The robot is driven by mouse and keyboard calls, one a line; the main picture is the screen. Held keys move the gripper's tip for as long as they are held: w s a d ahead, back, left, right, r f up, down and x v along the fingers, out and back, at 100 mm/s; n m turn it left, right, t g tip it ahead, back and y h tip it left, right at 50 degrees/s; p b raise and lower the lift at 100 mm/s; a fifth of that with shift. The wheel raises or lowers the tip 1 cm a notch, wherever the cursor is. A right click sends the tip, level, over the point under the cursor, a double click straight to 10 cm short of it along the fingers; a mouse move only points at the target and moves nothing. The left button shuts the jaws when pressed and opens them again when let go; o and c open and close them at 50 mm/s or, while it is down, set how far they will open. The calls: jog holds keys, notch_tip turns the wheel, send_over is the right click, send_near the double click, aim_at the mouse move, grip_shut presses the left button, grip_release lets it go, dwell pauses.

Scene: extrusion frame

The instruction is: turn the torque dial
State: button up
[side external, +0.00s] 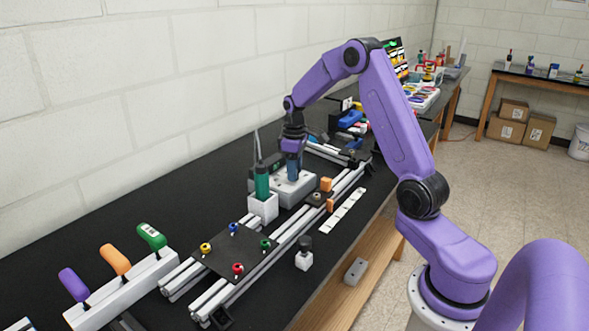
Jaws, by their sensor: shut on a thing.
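My gripper (293,172) points straight down at the top of a pale grey box (302,191) on the black bench. Its fingers are shut on a small part at the top of this box, which I take to be the torque dial. The dial itself is hidden by the fingers, so its marks and angle cannot be read. A green-handled tool (262,182) stands upright in a white holder (265,208) just left of the box.
Aluminium rails (285,240) run along the bench, with a dark plate (235,250) bearing several coloured knobs. A white rack (125,292) holds purple, orange and green handles at front left. A white ruler strip (343,211) lies right of the rails. The wall is behind.

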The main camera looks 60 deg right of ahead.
jog(key=m, duration=0.4)
jog(key=shift+a+m, duration=0.1)
jog(key=shift+m, duration=0.2)
jog(key=m, duration=0.3)
jog(key=shift+m, duration=0.3)
jog(key=m, duration=0.3)
jog(key=shift+w+m, duration=0.1)
jog(key=shift+m, duration=1.9)
jog(key=o, duration=1)
jog(key=shift+o, duration=0.2)
